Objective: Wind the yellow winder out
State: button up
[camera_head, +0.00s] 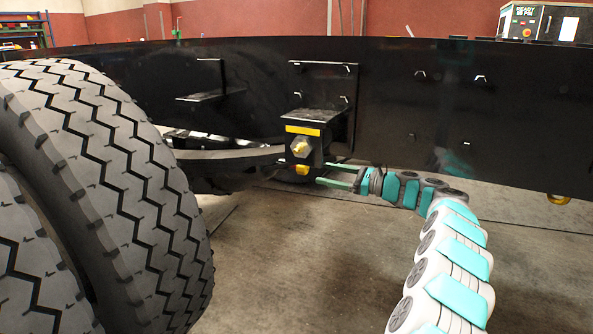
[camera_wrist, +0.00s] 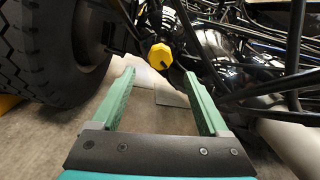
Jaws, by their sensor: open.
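A yellow faceted knob, which looks like the winder (camera_wrist: 160,56), shows in the wrist view just beyond the gap between my fingertips, a little above their line. In the head view a yellow knob (camera_head: 302,169) hangs under a black bracket on the chassis beam. My gripper (camera_head: 323,173) has two green fingers pointing left at about the height of this lower knob, with a small gap to it. In the wrist view my gripper (camera_wrist: 158,72) is open, with nothing between the fingers. The winder's shaft is not clearly visible.
The black chassis beam (camera_head: 440,110) runs across above my arm. The bracket (camera_head: 325,120) carries a yellow-centred nut (camera_head: 299,148). Large tyres (camera_head: 120,160) stand at left. In the wrist view a tyre (camera_wrist: 50,50) is left and dark rods (camera_wrist: 265,85) are right.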

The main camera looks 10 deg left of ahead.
aim_at(307, 169)
jog(key=shift+b+x, duration=0.6)
jog(key=shift+x, duration=3.25)
jog(key=shift+c, duration=0.3)
grip_shut()
